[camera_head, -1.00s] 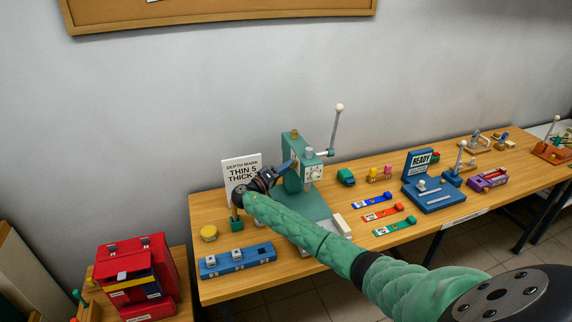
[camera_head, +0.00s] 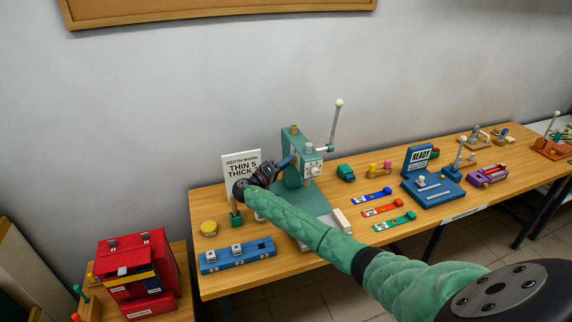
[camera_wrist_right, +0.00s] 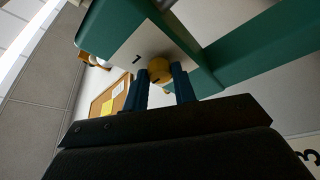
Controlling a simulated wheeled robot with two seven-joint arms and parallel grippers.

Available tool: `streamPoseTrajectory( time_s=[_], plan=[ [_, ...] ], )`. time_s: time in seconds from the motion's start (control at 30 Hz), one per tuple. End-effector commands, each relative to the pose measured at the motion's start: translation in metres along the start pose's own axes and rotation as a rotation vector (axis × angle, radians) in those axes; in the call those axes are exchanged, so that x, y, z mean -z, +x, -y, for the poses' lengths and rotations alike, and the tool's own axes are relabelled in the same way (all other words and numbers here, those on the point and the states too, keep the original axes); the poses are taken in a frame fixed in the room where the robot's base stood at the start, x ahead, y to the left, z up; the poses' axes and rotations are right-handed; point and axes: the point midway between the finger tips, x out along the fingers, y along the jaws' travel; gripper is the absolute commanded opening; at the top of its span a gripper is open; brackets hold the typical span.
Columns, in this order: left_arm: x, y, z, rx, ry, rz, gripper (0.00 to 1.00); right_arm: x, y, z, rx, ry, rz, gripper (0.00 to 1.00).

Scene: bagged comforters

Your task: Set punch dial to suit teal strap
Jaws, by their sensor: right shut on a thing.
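The green punch press (camera_head: 291,143) stands on the wooden table. A white dial face (camera_head: 312,169) shows on its front. In the right wrist view, a yellow knob (camera_wrist_right: 158,70) sits by a white plate marked "1" (camera_wrist_right: 136,58). My right gripper (camera_head: 286,161) is at the press's left side, and in the wrist view its blue fingers (camera_wrist_right: 165,88) are shut on that knob. The teal strap (camera_head: 395,222) lies flat right of the press, nearest the front of three straps. My left gripper is out of view.
Blue (camera_head: 370,197) and red (camera_head: 383,210) straps lie behind the teal one. A blue "READY" stand (camera_head: 432,192) is further right. A blue block (camera_head: 237,255) and a yellow round tin (camera_head: 208,229) are at the left. The press lever (camera_head: 335,124) sticks up.

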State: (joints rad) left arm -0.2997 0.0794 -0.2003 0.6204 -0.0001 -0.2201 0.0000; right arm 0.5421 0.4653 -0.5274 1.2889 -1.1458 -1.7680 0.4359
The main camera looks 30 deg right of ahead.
Motion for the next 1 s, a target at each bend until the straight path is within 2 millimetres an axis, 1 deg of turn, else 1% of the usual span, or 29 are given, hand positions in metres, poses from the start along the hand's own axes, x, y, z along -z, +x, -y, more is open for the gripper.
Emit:
streamPoseTrajectory(
  time_s=[0.2,0.33,0.8,1.0],
  plan=[
    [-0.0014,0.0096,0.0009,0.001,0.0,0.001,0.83,-0.0019,-0.0014,0.0011,0.051,-0.118,0.0,0.04],
    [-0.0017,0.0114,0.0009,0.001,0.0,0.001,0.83,-0.0011,-0.0011,-0.0007,0.096,-0.222,0.0,0.04],
    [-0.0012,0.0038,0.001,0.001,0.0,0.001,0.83,0.0015,-0.0007,-0.0055,0.263,-0.627,0.0,0.04],
    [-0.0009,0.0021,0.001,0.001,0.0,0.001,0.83,0.0022,0.0,-0.0059,0.321,-0.768,0.0,0.04]
  ],
)
